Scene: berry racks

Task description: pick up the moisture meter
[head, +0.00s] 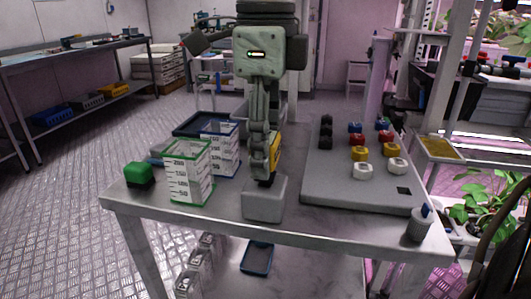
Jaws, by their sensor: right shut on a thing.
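The yellow moisture meter (275,150) stands near the middle of the table, mostly hidden behind my right gripper (263,176). The gripper points down and is shut on the meter. A grey block (264,204) is directly below them near the table's front edge. I cannot tell whether the meter still touches the block. My left gripper is not in view.
On the metal table (320,228), a green-rimmed measuring container (189,178), a blue-rimmed one (225,160) and a green block (139,174) stand left. A grey board (330,180) with several coloured knobs lies right. A small grey cup (419,226) stands at the right front corner.

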